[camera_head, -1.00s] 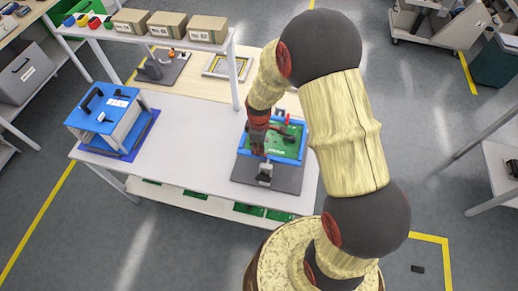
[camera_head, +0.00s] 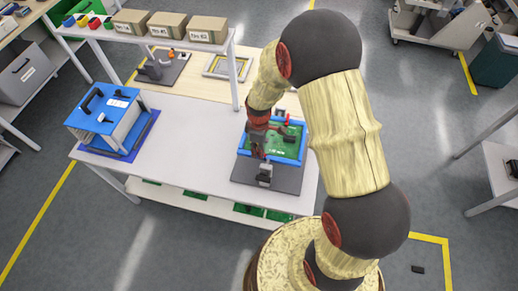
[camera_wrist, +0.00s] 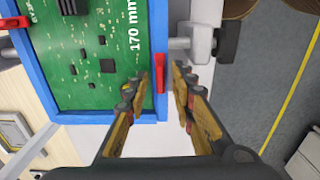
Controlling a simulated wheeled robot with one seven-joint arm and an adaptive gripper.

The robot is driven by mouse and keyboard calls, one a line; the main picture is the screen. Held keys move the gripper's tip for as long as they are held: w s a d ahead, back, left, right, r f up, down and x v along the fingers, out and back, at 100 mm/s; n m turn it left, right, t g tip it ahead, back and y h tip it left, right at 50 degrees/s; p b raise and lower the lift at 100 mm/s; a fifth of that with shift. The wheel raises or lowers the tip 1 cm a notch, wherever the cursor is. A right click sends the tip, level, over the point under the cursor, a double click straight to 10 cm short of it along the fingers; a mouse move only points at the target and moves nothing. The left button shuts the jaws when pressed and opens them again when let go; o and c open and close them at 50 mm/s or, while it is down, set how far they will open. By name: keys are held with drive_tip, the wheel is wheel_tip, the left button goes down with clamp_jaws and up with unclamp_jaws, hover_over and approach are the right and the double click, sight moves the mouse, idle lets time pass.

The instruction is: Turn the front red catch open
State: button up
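A green circuit board (camera_wrist: 92,60) lies in a blue frame (camera_wrist: 153,20) on a grey fixture plate on the white table; it also shows in the head view (camera_head: 284,146). The front red catch (camera_wrist: 160,72) stands at the frame's edge in the wrist view, lengthwise along that edge. A second red catch (camera_wrist: 14,22) is at the opposite edge; it shows in the head view (camera_head: 287,117). My gripper (camera_wrist: 160,84) is open, its fingers on either side of the front catch, with gaps visible. I cannot tell its height over the catch. In the head view my arm partly hides the fixture.
A grey clamp with a dark knob (camera_wrist: 226,43) stands beside the frame, close to my right finger. A blue-topped box fixture (camera_head: 106,107) is at the table's left. A shelf with cardboard boxes (camera_head: 167,24) rises behind. The table's middle is clear.

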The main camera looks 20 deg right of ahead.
wheel_tip(320, 180, up, 12)
idle(0.6)
idle(0.5)
drive_tip(key=s+r+m+t+b, duration=0.2)
drive_tip(key=s+r+m+b, duration=0.3)
drive_tip(key=s, duration=0.5)
drive_tip(key=s+r+m+t+b, duration=0.3)
drive_tip(key=s+r+m+b, duration=0.2)
drive_tip(key=s+b, duration=0.4)
drive_tip(key=shift+s+a+m+t, duration=0.15)
drive_tip(key=shift+s+m+t, duration=0.2)
drive_tip(key=shift+m, duration=0.35)
drive_tip(key=shift+r, duration=0.15)
